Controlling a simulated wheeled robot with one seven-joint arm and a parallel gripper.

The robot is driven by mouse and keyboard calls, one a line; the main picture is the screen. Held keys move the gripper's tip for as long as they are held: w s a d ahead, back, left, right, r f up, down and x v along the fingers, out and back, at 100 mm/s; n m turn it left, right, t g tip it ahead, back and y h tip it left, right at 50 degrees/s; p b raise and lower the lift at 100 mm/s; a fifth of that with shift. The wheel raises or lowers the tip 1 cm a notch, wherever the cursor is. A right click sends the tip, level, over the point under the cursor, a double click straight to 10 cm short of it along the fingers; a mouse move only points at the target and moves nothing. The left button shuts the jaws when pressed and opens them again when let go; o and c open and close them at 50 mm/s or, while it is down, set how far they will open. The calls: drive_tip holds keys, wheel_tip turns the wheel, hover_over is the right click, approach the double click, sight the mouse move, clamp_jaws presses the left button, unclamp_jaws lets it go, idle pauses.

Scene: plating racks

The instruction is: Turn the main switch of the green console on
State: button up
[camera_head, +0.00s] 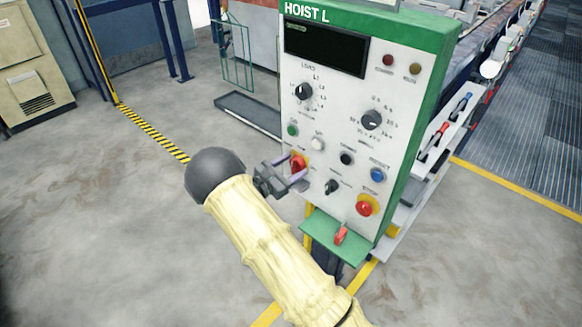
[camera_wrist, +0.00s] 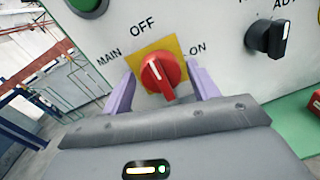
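The green console (camera_head: 448,48), labelled HOIST L, has a white front panel with knobs, buttons and a dark display. Its main switch (camera_head: 298,162) is a red rotary knob on a yellow plate at the panel's lower left. In the wrist view the main switch (camera_wrist: 160,74) shows large, between the labels OFF and ON; its white mark points up toward OFF. My gripper (camera_head: 291,170) is at the panel, its two purple fingers open on either side of the red knob. Gaps show between the knob and both fingers; whether the tips touch the panel is unclear.
A black selector (camera_wrist: 268,38) is right of the switch. A red stop button (camera_head: 366,206) and a blue button (camera_head: 377,175) are lower right on the panel. A green ledge (camera_head: 318,228) with a red-handled item projects below. Open grey floor lies left.

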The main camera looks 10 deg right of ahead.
drive_tip(key=c, duration=0.7)
